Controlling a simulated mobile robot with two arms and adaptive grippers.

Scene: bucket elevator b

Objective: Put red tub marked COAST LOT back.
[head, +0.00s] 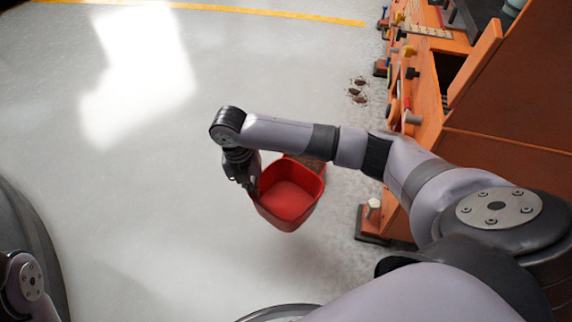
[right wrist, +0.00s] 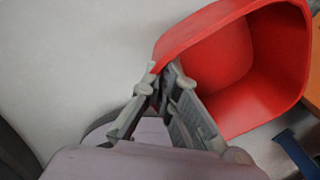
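A red tub (head: 290,195) is in the middle of the head view, its open top facing the camera, and it looks empty. No COAST LOT marking can be read from here. My right gripper (head: 252,187) is at the tub's left rim. In the right wrist view, the fingers of my right gripper (right wrist: 162,80) are closed on the rim of the tub (right wrist: 270,50), one on each side of the wall. The tub seems to hang above the floor. My left gripper is not in view; only part of my left arm shows at the lower left.
An orange machine (head: 425,85) with knobs and levers stands along the right, beyond my right arm. Its foot (head: 372,225) reaches the floor right of the tub. Small dark bits (head: 357,92) lie on the floor. The grey floor (head: 130,190) to the left is clear.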

